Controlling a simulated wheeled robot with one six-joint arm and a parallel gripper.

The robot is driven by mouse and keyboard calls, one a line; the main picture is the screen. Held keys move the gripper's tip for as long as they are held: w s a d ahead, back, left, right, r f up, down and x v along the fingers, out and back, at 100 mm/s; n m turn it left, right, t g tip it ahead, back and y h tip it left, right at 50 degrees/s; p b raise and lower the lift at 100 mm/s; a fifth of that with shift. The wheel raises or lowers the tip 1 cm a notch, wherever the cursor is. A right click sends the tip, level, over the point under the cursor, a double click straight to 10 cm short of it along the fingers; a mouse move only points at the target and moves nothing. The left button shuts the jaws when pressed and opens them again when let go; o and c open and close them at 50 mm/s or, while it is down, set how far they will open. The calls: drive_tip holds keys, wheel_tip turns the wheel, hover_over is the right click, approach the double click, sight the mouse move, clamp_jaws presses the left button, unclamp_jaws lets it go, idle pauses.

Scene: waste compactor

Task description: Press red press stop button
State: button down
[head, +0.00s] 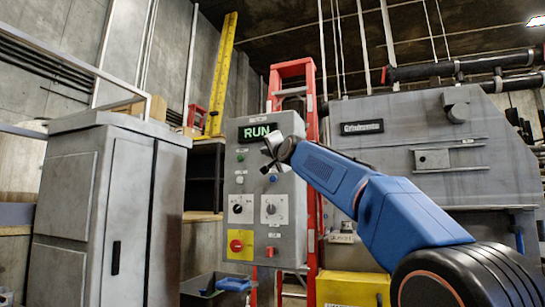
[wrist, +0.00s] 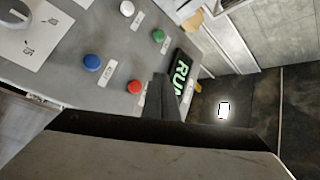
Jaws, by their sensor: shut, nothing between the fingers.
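The red button (wrist: 134,87) shows in the wrist view on the grey control panel (wrist: 60,90), beside a small white label. In the head view my gripper covers that spot on the panel (head: 250,207). My gripper (head: 268,150) is shut and empty, in front of the panel just below the lit RUN display (head: 258,132). In the wrist view the dark fingertips (wrist: 159,90) lie just right of the red button, between it and the RUN display (wrist: 181,75). I cannot tell whether they touch the panel.
Green (wrist: 158,35), white (wrist: 127,8) and blue (wrist: 92,62) buttons are close by. Lower down are two dials and a red mushroom button (head: 236,245) on a yellow plate. A grey cabinet (head: 65,215) stands left, a red ladder (head: 312,130) behind, a grey machine (head: 420,160) right.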

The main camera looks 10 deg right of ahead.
drive_tip(key=shift+w+d, duration=0.75)
drive_tip(key=shift+w, duration=0.3)
drive_tip(key=shift+w+d, duration=0.75)
drive_tip(key=shift+w, duration=0.25)
idle(0.6)
drive_tip(key=shift+w+d, duration=0.25)
drive_tip(key=shift+w, duration=0.15)
drive_tip(key=shift+w+d, duration=0.3)
drive_tip(key=shift+w, duration=0.05)
idle(1.0)
drive_tip(key=shift+s+a, duration=0.1)
idle(0.3)
drive_tip(key=shift+s+a, duration=0.45)
drive_tip(key=shift+s, duration=0.2)
drive_tip(key=shift+s+a, duration=0.75)
drive_tip(key=shift+s, duration=0.25)
drive_tip(key=shift+s+a, duration=0.7)
drive_tip(key=shift+s, duration=0.3)
